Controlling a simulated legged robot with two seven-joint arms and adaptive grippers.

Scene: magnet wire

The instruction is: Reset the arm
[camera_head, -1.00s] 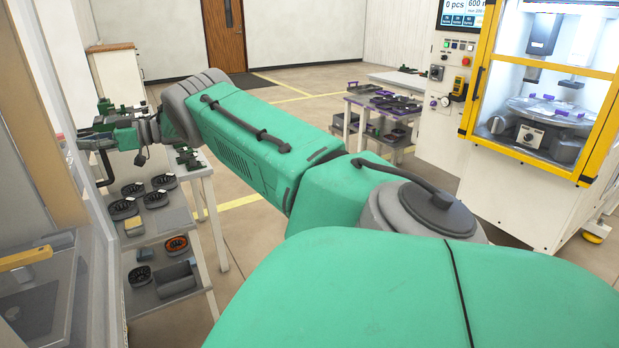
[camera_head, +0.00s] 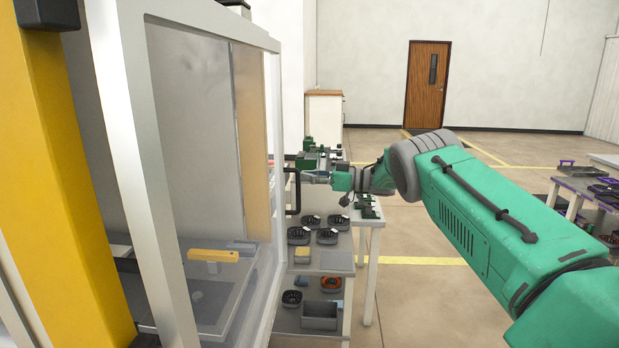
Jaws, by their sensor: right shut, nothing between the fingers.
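My right arm (camera_head: 480,205), green with grey joints, reaches in from the right side of the view toward the middle. My right gripper (camera_head: 306,177) is at its end, small and far off, shut and empty. It appears right beside a black bar handle (camera_head: 290,192) on the clear door of a machine cabinet; I cannot tell whether they touch. My left gripper is out of view.
The machine's clear door (camera_head: 195,140) in a white frame and a yellow post (camera_head: 60,150) fill the left. Beyond stands a shelf table with several dark round parts (camera_head: 327,236) and a grey bin (camera_head: 319,315). Open floor (camera_head: 420,300) lies right of the table.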

